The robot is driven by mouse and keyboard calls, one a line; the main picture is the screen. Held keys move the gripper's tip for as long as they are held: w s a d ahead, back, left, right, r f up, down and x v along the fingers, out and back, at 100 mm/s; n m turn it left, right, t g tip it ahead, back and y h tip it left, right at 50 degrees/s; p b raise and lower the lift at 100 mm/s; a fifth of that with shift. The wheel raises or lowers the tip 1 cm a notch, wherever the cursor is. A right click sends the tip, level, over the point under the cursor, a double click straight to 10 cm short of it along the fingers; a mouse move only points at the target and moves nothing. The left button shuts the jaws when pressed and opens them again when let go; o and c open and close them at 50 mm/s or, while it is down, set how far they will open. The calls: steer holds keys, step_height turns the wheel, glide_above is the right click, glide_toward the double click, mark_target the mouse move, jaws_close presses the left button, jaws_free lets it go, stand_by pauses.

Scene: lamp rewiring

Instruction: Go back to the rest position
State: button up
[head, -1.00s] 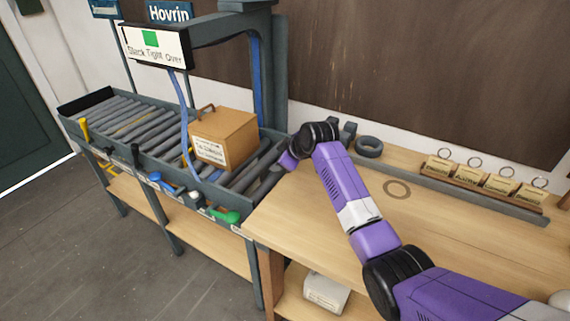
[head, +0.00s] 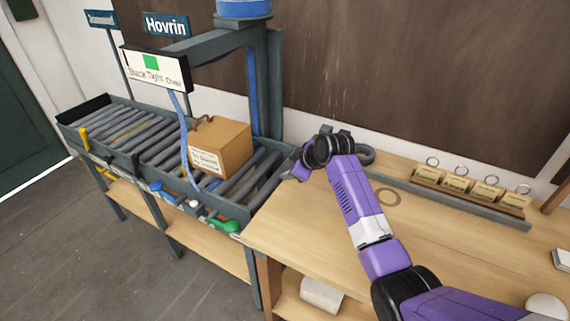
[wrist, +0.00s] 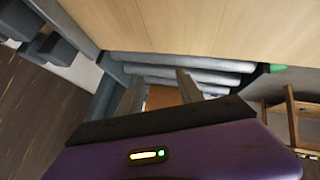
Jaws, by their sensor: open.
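My purple arm (head: 357,200) reaches over the wooden bench toward the roller conveyor. My gripper (head: 290,175) is at the conveyor's right end, by the bench's left edge, and its fingers are hard to make out in the head view. In the wrist view, my gripper (wrist: 160,88) shows two grey fingers apart. Rollers and a patch of brown lie beyond them, and no held thing shows between them.
A cardboard box (head: 221,148) sits on the conveyor (head: 120,128), left of my gripper, under a grey frame (head: 266,85) with a sign. A tag rack (head: 468,190) stands along the bench's back. The bench top (head: 310,225) is mostly clear.

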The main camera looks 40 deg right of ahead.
stand_by(0.6)
step_height(320, 180, up, 8)
steer(key=m+t+h, duration=0.3)
steer(key=m+t, duration=0.2)
steer(key=s+a+y, duration=0.1)
steer(key=s+a, duration=0.7)
steer(key=s, duration=0.8)
steer(key=s+a+y, duration=0.1)
steer(key=s+a, duration=0.7)
steer(key=s, duration=0.9)
steer(key=s+a+m+t+y, duration=0.1)
steer(key=s+a, duration=0.8)
steer(key=s, duration=0.7)
steer(key=shift+s+f, duration=0.3)
steer(key=shift+f, duration=0.1)
steer(key=shift+a, duration=0.1)
